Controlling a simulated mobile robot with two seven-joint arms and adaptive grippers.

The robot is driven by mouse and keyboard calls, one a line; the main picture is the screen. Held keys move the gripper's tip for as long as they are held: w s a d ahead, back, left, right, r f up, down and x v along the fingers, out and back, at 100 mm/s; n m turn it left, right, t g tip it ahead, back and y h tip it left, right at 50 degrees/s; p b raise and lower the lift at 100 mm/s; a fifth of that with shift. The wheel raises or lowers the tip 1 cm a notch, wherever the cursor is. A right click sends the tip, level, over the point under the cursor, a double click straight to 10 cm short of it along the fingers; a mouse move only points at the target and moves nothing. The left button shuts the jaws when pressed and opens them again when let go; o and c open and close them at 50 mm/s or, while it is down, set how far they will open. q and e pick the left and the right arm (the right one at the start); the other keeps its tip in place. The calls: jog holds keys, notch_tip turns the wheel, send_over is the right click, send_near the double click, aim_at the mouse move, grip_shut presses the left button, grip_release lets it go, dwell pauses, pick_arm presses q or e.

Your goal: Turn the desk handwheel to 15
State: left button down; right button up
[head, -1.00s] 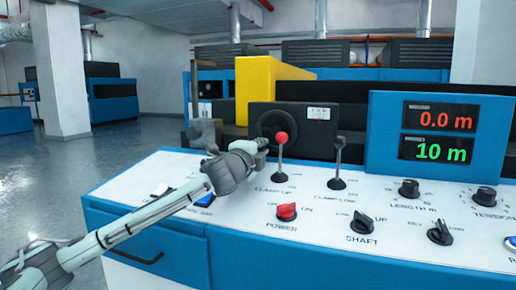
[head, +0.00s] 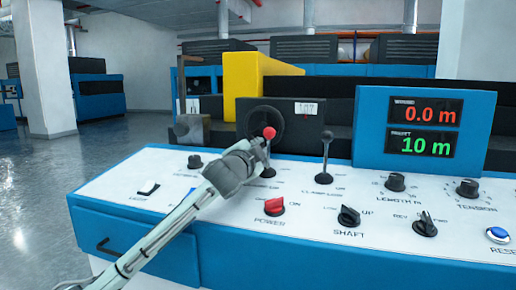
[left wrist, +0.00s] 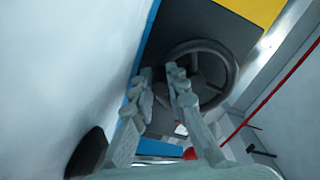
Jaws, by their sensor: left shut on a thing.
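The desk handwheel (head: 279,117) is a dark round wheel on a black panel at the back of the desk. It shows larger in the left wrist view (left wrist: 232,72), with its rim and hub visible. My left gripper (head: 257,146) reaches up to its lower left side in the head view. In the left wrist view the two fingers (left wrist: 160,72) lie on either side of the rim's left part, shut on it. The fingers hide that stretch of rim. A small white label (head: 307,108) is right of the wheel, too small to read. My right gripper is out of view.
The display (head: 424,127) reads 0.0 m in red and 10 m in green. Knobs cover the desk front.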

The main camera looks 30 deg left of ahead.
pick_arm(q)
jog(key=shift+d, duration=0.1)
dwell(0.3)
jog(key=c, duration=1.5)
grip_release()
